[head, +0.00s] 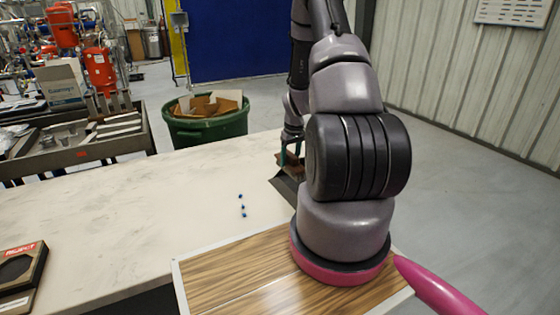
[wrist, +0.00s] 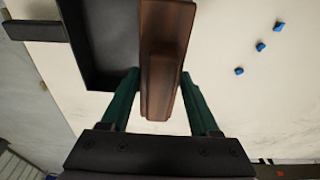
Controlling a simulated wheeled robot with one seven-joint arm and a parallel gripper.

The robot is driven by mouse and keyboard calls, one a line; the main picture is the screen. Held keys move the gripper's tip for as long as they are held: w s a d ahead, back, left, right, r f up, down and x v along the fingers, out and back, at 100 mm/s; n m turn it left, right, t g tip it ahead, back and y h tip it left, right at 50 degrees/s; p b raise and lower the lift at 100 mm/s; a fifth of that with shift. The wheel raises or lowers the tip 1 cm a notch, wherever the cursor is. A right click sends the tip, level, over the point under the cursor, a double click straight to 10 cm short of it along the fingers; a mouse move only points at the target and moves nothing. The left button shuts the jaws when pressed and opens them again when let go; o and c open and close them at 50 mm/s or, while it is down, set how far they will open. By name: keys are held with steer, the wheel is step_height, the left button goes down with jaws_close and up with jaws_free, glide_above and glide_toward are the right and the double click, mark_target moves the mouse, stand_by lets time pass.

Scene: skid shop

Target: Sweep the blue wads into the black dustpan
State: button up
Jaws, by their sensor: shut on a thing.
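Three small blue wads lie in a loose row on the pale table, the middle one (head: 243,207) showing in the head view; it also shows in the wrist view (wrist: 260,47), right of the brush. The black dustpan (head: 285,190) lies near the table's right edge, partly hidden by my arm; its wall and floor (wrist: 108,45) show left of the brush in the wrist view. My gripper (head: 290,152) is shut on the brown wooden brush (wrist: 163,60), its green fingers (wrist: 160,103) on either side. The brush is beside the pan; whether they touch I cannot tell. Its bristles are hidden.
The pale table (head: 130,210) is clear around the wads. A wood-grain board (head: 235,275) lies at the near side. A boxed item marked "REJECT" (head: 30,249) sits at the left. A green bin (head: 210,128) with cardboard stands behind the table.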

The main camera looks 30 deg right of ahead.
steer(key=s+a, duration=0.2)
steer(key=a, duration=2.5)
steer(key=f, duration=0.6)
steer(key=shift+w+f, duration=0.2)
steer(key=shift+f, duration=0.7)
steer(key=shift+f, duration=0.6)
steer(key=shift+r, duration=0.1)
steer(key=shift+w+d, duration=0.2)
steer(key=shift+d, duration=2.95)
steer(key=shift+w+d, duration=0.15)
steer(key=shift+d, duration=2.95)
steer(key=shift+w+d, duration=0.2)
steer(key=shift+d, duration=2.95)
